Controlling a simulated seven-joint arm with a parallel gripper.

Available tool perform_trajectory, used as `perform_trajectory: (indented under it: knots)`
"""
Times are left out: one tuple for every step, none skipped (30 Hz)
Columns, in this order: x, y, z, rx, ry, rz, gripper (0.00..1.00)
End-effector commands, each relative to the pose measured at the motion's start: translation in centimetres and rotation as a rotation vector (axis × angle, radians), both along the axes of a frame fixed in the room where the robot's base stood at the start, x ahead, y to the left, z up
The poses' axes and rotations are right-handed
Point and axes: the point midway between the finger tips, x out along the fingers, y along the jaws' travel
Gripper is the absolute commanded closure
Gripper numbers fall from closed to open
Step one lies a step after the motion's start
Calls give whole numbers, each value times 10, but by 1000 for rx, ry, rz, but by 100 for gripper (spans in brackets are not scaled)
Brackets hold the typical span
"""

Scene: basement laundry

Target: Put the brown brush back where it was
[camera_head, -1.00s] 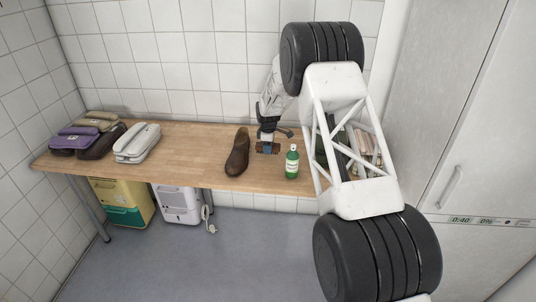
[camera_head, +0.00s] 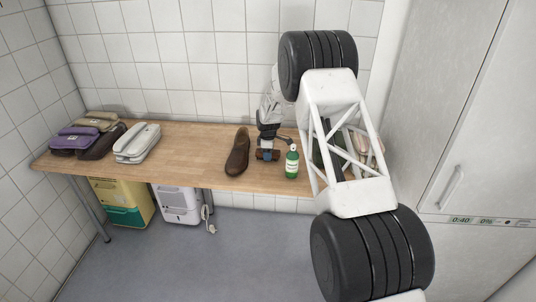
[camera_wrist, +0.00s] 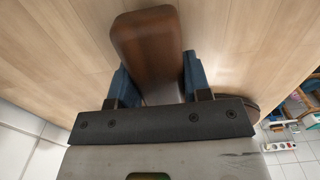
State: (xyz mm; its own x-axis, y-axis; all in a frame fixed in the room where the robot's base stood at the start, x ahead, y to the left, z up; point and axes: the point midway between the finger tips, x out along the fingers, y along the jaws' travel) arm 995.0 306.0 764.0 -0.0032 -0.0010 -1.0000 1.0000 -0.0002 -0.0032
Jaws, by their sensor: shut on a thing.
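The brown brush (camera_wrist: 148,45) is between the blue fingers of my gripper (camera_wrist: 155,80) in the wrist view, and the fingers are shut on it. In the head view the brush (camera_head: 268,155) is small and partly covered by my gripper (camera_head: 267,150), just above or on the wooden table (camera_head: 195,147); I cannot tell whether it touches. A brown shoe (camera_head: 237,153) stands to the left of the gripper. A green bottle (camera_head: 292,162) stands close to its right.
Bare table lies between the white telephone and the shoe. My arm hides the table's right end. A tall cabinet (camera_head: 460,110) is at right.

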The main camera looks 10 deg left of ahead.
Motion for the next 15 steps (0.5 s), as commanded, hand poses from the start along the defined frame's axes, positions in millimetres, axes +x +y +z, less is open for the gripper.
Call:
perform_trajectory:
  knots:
    - [0,0,0,0,0,0,75]
    - [0,0,-1,0,0,0,75]
    - [0,0,-2,0,0,0,75]
    - [0,0,-3,0,1,0,75]
    - [0,0,-3,0,0,0,75]
    - [0,0,-3,0,0,0,50]
    - [0,0,-3,0,0,0,45]
    - [0,0,-3,0,0,0,40]
    - [0,0,-3,0,1,0,34]
    - [0,0,-3,0,1,0,30]
    - [0,0,-3,0,1,0,30]
    - [0,0,-3,0,1,0,30]
    - [0,0,-3,0,1,0,30]
    - [0,0,-3,0,1,0,30]
    - [0,0,-3,0,1,0,30]
